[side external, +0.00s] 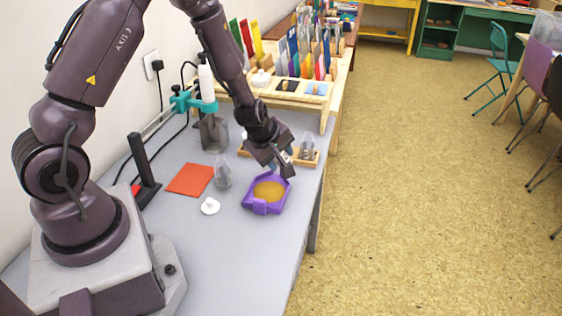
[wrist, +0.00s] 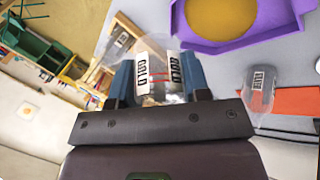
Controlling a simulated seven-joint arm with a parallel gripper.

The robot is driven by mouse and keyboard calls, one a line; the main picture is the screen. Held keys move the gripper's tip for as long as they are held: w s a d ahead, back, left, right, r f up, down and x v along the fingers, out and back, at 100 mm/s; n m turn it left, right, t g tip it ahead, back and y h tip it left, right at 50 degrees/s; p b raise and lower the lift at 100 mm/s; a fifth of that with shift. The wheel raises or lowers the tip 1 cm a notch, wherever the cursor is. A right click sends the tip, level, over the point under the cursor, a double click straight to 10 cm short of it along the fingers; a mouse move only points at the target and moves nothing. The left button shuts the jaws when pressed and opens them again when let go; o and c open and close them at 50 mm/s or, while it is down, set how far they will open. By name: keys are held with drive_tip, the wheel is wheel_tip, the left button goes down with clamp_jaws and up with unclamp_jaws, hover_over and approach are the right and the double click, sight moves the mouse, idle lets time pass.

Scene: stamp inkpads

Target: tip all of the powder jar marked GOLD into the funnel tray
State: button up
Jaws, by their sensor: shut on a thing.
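My gripper (side external: 285,170) is shut on a clear jar (wrist: 158,62) with GOLD labels. It holds the jar above the bench, beside the far edge of the purple funnel tray (side external: 262,208). The wrist view is steeply tilted. The jar looks clear between its labels, but I cannot tell whether powder is left in it. It is mostly hidden by my gripper in the side view. The tray (wrist: 263,33) has a broad layer of gold powder (side external: 269,190) in it, which also fills the round area in the wrist view (wrist: 220,18).
Another clear jar (side external: 222,176) stands left of the tray, near a white lid (side external: 210,206) and an orange sheet (side external: 190,179). A further clear jar (side external: 307,147) stands on a wooden holder behind my gripper. A grey beaker (side external: 213,134) is farther back. The front bench is clear.

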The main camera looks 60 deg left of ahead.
drive_tip(key=shift+f, duration=0.1)
drive_tip(key=shift+r+g, duration=0.2)
drive_tip(key=shift+g, duration=0.2)
drive_tip(key=shift+s+f+g, duration=0.15)
drive_tip(key=shift+f+g, duration=0.1)
drive_tip(key=shift+g, duration=0.15)
drive_tip(key=shift+r+m+g+y, duration=0.3)
drive_tip(key=shift+m+g+y, duration=0.1)
drive_tip(key=shift+g+y, duration=0.4)
drive_tip(key=shift+s+a+r+g+y, duration=0.1)
drive_tip(key=shift+g+y, duration=0.05)
drive_tip(key=shift+g, duration=0.4)
drive_tip(key=shift+s+g+y, duration=0.1)
drive_tip(key=shift+g+y, duration=0.05)
drive_tip(key=shift+g, duration=0.4)
